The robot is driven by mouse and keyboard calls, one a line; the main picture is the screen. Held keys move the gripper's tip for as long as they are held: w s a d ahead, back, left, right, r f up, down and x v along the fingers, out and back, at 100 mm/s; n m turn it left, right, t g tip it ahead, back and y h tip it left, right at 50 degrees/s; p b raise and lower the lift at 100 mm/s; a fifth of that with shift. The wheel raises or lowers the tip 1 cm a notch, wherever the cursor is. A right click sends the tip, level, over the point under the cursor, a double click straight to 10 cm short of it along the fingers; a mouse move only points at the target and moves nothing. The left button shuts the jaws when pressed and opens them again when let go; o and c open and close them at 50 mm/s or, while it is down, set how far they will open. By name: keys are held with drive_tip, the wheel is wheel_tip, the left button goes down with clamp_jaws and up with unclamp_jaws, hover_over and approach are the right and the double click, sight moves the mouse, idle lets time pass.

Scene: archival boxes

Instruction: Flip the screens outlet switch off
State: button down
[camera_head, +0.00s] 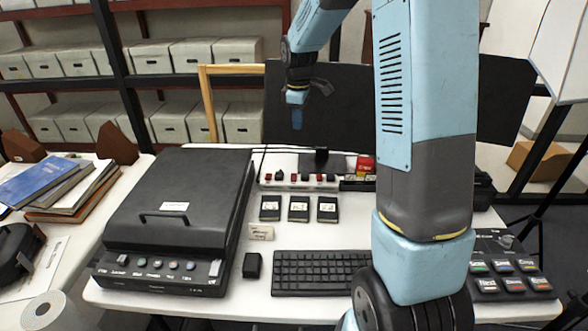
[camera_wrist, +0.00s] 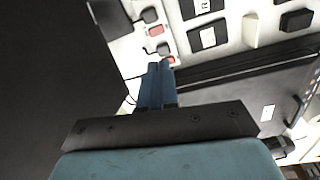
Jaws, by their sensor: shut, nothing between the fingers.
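A white power strip (camera_head: 300,185) with several small red switches and dark plugs lies at the back of the white table. I cannot read which outlet is the screens one. My gripper (camera_head: 297,127) points down, shut and empty, above and behind the strip in the head view. In the wrist view the strip (camera_wrist: 148,14) runs beyond the blue fingertips (camera_wrist: 158,66). A red switch (camera_wrist: 155,30) shows there, and another (camera_wrist: 170,59) appears close to the tips. I cannot tell whether the tips touch anything; in the head view they look raised.
Dark monitors (camera_head: 340,105) stand behind the strip. A black scanner-like machine (camera_head: 178,220) is on the left, a keyboard (camera_head: 320,272) in front. Three dark labelled blocks (camera_head: 299,209) lie before the strip. A red-topped item (camera_head: 366,163) stands right of it.

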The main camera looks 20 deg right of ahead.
drive_tip(key=w+f+n+g, duration=0.1)
drive_tip(key=w+f+n, duration=0.1)
drive_tip(key=w+f, duration=0.2)
wheel_tip(320, 180, down, 3)
drive_tip(key=shift+w+f, duration=0.15)
drive_tip(key=shift+w, duration=0.25)
drive_tip(key=shift+s, duration=0.2)
drive_tip(key=shift+s+a+r, duration=0.2)
drive_tip(key=shift+s+r, duration=0.05)
drive_tip(key=shift+s, duration=0.35)
wheel_tip(320, 180, up, 14)
drive_tip(key=s, duration=0.1)
drive_tip(key=shift+s+a+f, duration=0.15)
drive_tip(key=shift+s+a, duration=0.15)
drive_tip(key=shift+s, duration=0.05)
idle(0.3)
